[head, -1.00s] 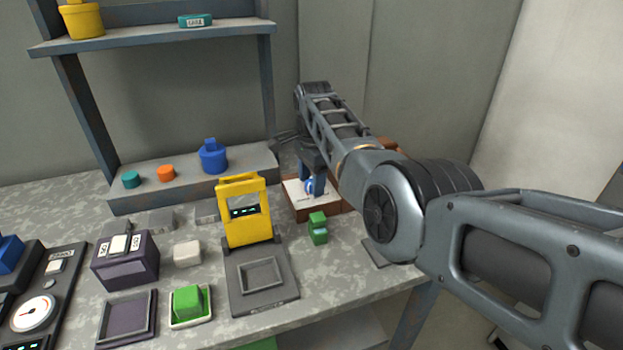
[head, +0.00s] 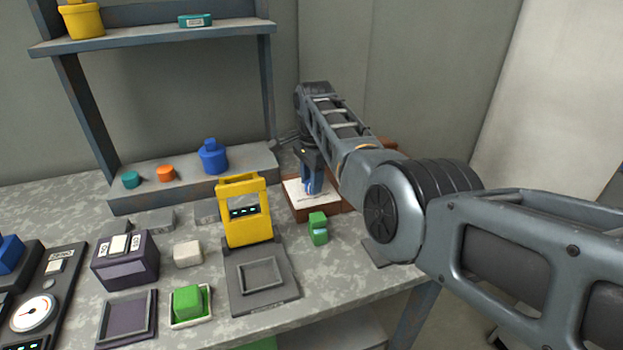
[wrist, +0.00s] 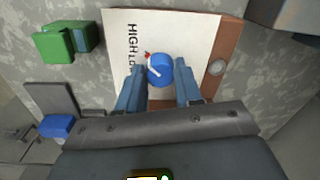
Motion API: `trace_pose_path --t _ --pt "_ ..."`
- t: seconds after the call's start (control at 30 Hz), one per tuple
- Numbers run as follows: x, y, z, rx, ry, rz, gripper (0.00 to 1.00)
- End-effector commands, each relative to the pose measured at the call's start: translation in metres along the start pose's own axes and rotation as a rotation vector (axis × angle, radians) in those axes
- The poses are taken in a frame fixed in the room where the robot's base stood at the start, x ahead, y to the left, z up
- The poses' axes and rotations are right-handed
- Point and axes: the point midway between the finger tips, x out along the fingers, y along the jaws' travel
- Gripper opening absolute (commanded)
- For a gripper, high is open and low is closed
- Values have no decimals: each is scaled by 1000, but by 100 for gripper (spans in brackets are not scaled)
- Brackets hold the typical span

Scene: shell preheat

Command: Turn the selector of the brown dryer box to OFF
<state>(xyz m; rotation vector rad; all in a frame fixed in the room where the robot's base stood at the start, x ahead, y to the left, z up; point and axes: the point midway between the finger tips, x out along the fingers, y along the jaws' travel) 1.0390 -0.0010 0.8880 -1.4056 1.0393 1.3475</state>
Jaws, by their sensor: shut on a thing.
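The brown dryer box (head: 299,213) stands at the table's right end under my arm, with a white panel on top. In the wrist view its brown edge (wrist: 229,42) and white panel (wrist: 192,30) show, with the printing "HIGH" and a partly covered "LO". The selector is a round blue knob (wrist: 160,68) with a white pointer line; a small red mark is beside it. My gripper (wrist: 160,82) points down at the panel, its blue fingers shut on the knob from two sides. In the head view my gripper (head: 313,182) hides most of the knob. I see no OFF label.
A green block (head: 318,229) stands close in front of the box. A yellow device (head: 247,228) with a grey tray stands left of it. A grey ledge with a blue container (head: 213,158) lies behind. A round grey button (wrist: 216,68) sits on the box's brown edge.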

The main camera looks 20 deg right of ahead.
Motion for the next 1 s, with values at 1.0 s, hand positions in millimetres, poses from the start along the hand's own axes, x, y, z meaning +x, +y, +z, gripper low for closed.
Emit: trace_pose_path --t 1.0 --pt "1 -1 -2 -877 -47 0 4"
